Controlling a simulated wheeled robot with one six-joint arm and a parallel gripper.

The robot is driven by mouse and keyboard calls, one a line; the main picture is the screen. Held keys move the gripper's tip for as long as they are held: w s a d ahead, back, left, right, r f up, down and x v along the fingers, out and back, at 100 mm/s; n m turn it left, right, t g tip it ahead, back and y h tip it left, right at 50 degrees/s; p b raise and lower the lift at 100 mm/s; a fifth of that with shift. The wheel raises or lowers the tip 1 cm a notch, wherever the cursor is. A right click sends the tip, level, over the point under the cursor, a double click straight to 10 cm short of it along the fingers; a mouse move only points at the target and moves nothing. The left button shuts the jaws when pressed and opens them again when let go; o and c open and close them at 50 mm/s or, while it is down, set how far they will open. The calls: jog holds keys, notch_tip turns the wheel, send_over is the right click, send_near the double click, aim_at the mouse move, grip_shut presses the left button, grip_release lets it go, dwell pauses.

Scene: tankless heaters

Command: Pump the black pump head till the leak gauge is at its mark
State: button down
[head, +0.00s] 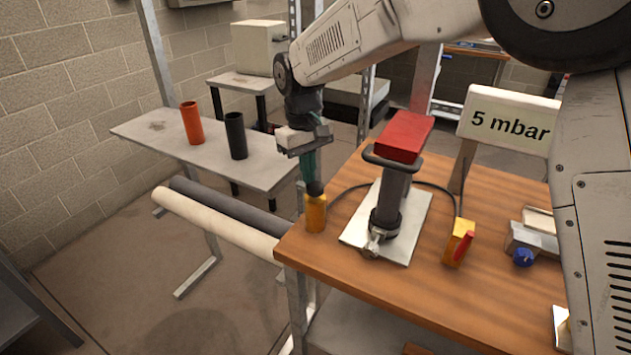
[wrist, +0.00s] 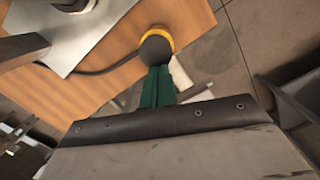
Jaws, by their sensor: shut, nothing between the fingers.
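A yellow-orange pump body (head: 315,214) stands upright at the left front edge of the wooden bench. Its black pump head (head: 315,188) is on top; in the wrist view the rounded black head (wrist: 156,48) sits inside the yellow rim (wrist: 160,33). My gripper (head: 310,178) points down just above the head, its green fingers shut and empty. The fingertips (wrist: 157,68) appear at or very near the head; contact is not certain. A white sign (head: 508,122) reads "5 mbar". I cannot pick out a gauge face or its mark.
A dark cylinder device with a red top (head: 404,137) stands on a white plate (head: 412,235) right of the pump. A yellow block with a red part (head: 458,243) and a black hose are on the bench (head: 345,283). A grey table (head: 190,165) holds orange and black cups.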

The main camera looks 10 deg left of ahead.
jog(key=shift+w+a+r, duration=0.2)
jog(key=shift+w+a, duration=0.3)
notch_tip(320, 180, up, 8)
jog(key=shift+w+a+f, duration=0.15)
jog(key=shift+w+a, duration=0.15)
dwell(1.3)
